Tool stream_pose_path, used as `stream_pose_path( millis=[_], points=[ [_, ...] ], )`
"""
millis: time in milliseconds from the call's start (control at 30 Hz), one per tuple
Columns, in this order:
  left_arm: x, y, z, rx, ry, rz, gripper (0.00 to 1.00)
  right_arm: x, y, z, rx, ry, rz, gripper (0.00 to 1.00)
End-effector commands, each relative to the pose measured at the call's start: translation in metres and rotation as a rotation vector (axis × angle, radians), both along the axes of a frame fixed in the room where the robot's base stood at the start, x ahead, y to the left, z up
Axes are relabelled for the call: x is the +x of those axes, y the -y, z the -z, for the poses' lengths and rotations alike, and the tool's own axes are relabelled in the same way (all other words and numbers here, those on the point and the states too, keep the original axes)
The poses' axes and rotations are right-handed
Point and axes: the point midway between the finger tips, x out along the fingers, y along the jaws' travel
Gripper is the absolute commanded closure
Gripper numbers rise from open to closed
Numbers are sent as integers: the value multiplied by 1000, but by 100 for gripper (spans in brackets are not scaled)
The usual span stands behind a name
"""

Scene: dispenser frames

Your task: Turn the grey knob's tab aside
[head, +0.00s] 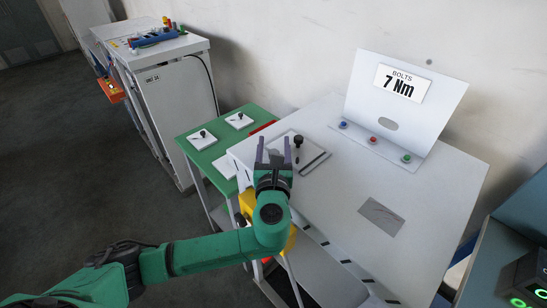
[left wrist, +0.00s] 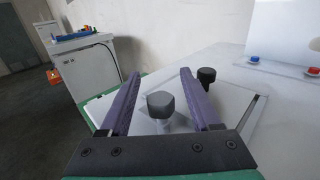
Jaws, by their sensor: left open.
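A dark grey knob (left wrist: 161,104) with a rounded top stands between my left gripper's fingers in the left wrist view. A pale plate-like part shows beneath it; I cannot tell whether this is its tab. A second, black knob (left wrist: 206,76) stands just beyond the right finger and also shows in the head view (head: 298,141), on a pale panel (head: 314,163) with a dark slot. My left gripper (head: 274,152) is open over the panel's left part, one finger on each side of the grey knob. Contact with it is not clear. In the head view the gripper hides the grey knob.
The pale worktop (head: 330,200) has an upright sign (head: 403,85) reading "BOLTS 7 Nm", with coloured buttons at its foot. A green side table (head: 212,153) with small knobbed plates stands left. A white cabinet (head: 170,110) stands behind. The worktop right of the panel is mostly clear.

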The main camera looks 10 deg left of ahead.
Motion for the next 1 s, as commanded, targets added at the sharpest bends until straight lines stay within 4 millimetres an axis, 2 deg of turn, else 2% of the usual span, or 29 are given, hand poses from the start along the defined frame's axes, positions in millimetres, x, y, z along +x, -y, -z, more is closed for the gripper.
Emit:
stream_pose_path(
  millis=[167, 500, 600, 733, 1000],
  points=[
    [-27, 6, 5, -3, -3, 3, 36, 0, 0, 14, 0, 0, 0, 50],
    [-109, 24, 6, -6, -3, 3, 36, 0, 0, 42, -1, 0, 0, 50],
    [-127, 28, 4, -4, -2, 2, 36, 0, 0, 45, -1, 0, 0, 50],
    [-136, 30, 1, -1, -1, 0, 36, 0, 1, 46, -1, 0, 0, 50],
    [-136, 30, 0, 0, 0, -1, 36, 0, 1, 45, -1, 0, 0, 50]
  ],
)
